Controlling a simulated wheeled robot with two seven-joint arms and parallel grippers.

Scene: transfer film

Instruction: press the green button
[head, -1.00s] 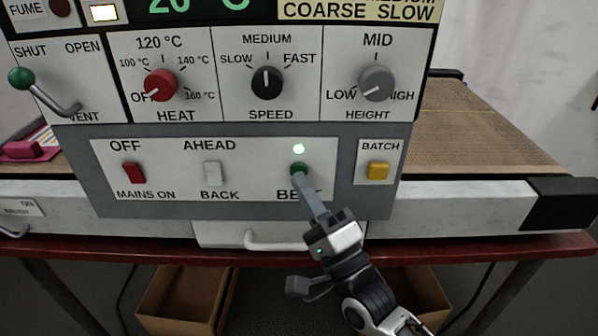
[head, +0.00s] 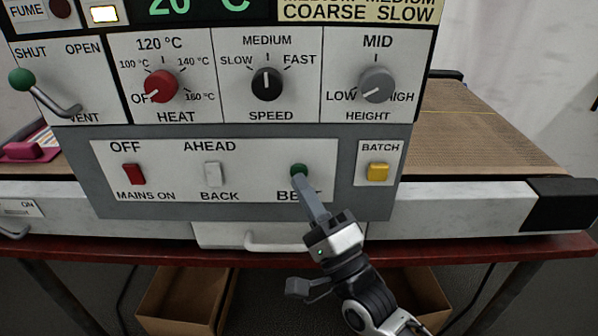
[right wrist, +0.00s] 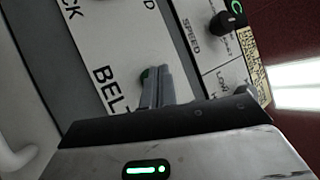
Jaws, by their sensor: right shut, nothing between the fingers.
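The green button (head: 299,169) sits on the white strip of the control panel above the BELT label. A sliver of it also shows in the right wrist view (right wrist: 144,73), beside the fingertips. My right gripper (head: 302,181) is shut and empty, its fingers pointing up at the button. The fingertips overlap the button's lower part; whether they touch it, I cannot tell. In the right wrist view the fingers (right wrist: 160,75) hide most of the button and part of the BELT label. No lit lamp shows above the button. My left gripper is out of view.
On the same panel are a red switch (head: 134,174), a white switch (head: 212,174) and, to the right, a yellow BATCH button (head: 377,172). Knobs for heat (head: 161,86), speed (head: 267,84) and height (head: 376,85) are above. A white handle (head: 272,242) is below.

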